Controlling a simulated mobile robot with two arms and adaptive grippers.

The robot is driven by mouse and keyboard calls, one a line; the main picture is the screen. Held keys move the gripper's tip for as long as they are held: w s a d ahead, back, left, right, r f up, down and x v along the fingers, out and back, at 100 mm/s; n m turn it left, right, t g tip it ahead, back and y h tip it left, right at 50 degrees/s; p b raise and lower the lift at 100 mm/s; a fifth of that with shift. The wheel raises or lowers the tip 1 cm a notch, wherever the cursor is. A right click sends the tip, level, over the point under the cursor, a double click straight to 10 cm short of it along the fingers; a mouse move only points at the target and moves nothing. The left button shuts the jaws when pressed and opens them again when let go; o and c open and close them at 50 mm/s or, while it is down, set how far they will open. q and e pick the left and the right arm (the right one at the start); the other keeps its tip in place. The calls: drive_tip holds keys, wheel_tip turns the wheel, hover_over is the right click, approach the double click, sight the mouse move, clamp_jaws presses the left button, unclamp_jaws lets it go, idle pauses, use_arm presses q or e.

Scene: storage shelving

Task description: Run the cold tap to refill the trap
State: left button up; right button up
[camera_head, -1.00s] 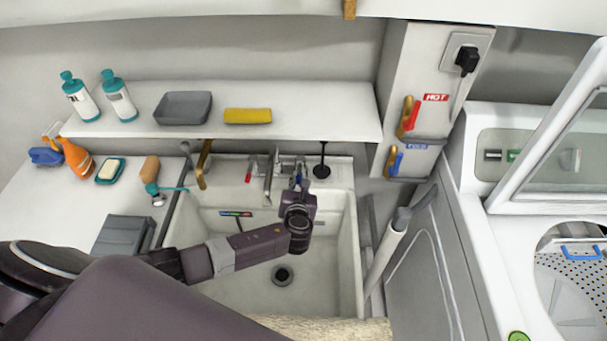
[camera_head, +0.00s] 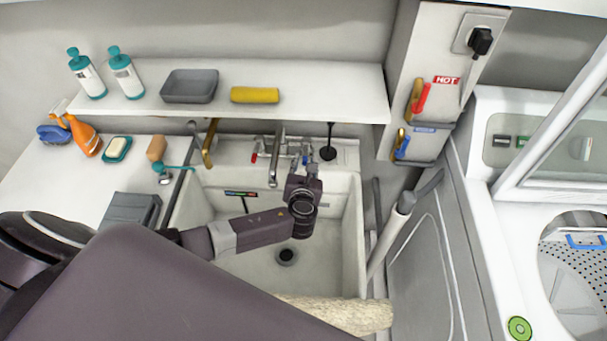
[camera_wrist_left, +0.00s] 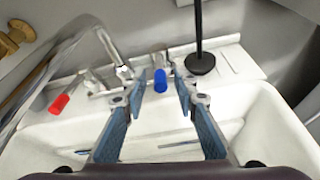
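The cold tap's blue handle (camera_wrist_left: 160,80) stands at the back of the white sink (camera_head: 357,235). In the left wrist view it sits between the tips of my left gripper (camera_wrist_left: 157,92), slightly beyond them, with a gap visible on each side. My left gripper (camera_head: 304,163) is open and points at the tap from above the basin. The red hot handle (camera_wrist_left: 58,103) is to its left, beside the metal spout (camera_head: 273,168). No water stream is visible. The dark drain (camera_head: 286,256) shows in the basin floor. My right gripper is out of view.
A white shelf (camera_head: 330,95) hangs above the sink. A black plunger-like item (camera_head: 328,152) stands right of the cold tap. Red and blue valve levers (camera_head: 422,97) are on the right wall panel. A washer (camera_head: 510,290) stands at the right.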

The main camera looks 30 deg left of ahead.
use_arm(q)
drive_tip(key=v, duration=1)
drive_tip(key=shift+s, duration=0.2)
drive_tip(key=shift+s, duration=0.1)
